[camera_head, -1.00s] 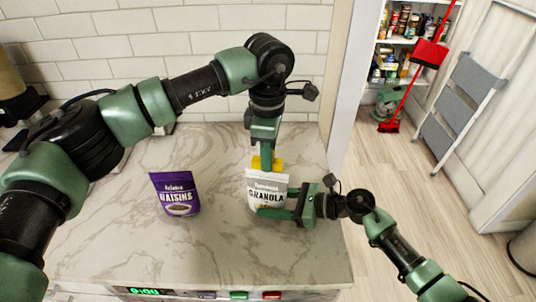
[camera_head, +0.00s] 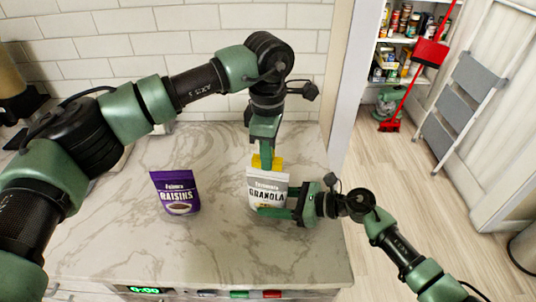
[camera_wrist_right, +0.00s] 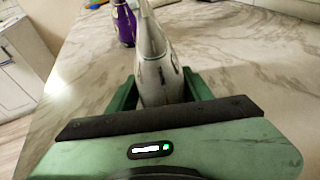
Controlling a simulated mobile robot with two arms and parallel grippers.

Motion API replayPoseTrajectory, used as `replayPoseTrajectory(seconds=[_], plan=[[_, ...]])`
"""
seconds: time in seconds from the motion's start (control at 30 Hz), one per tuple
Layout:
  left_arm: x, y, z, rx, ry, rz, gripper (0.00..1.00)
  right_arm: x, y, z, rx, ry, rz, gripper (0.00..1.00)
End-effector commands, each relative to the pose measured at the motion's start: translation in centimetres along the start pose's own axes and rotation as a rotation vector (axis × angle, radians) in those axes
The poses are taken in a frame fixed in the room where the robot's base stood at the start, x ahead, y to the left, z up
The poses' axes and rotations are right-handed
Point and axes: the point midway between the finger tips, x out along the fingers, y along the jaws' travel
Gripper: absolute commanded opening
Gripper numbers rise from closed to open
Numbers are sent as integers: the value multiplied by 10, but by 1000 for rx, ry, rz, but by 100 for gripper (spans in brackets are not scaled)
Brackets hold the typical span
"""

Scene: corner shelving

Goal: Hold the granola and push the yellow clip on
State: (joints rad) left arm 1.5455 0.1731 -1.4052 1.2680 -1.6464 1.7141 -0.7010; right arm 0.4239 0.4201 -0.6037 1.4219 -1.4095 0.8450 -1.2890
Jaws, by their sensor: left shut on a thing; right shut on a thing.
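The white granola bag (camera_head: 266,186) stands upright on the marble counter near its right edge; it also shows in the right wrist view (camera_wrist_right: 155,65). My right gripper (camera_head: 278,212) is shut on the lower part of the bag, one finger across its front. My left gripper (camera_head: 264,150) points down from above and is shut on the yellow clip (camera_head: 277,163). The clip is at the top edge of the bag, partly hidden by the gripper fingers. I cannot tell whether the clip is around the bag's top or just behind it.
A purple raisins bag (camera_head: 176,193) stands on the counter to the left, with clear marble (camera_head: 222,255) between and in front. A tiled wall (camera_head: 180,40) is behind. To the right are the floor, a red broom (camera_head: 428,55) and a folded step ladder (camera_head: 456,105).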

Motion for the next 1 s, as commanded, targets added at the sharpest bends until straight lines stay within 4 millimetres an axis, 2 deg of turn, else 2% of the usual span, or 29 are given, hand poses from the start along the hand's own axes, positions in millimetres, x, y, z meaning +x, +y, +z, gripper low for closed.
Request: replayPoseTrajectory(seconds=[0.37,1.0], plan=[[1,0,0,0,0,0,0,0,1,-2,0,3,1,28],[17,0,0,0,1,-1,0,0,1,-2,0,3,1,28]])
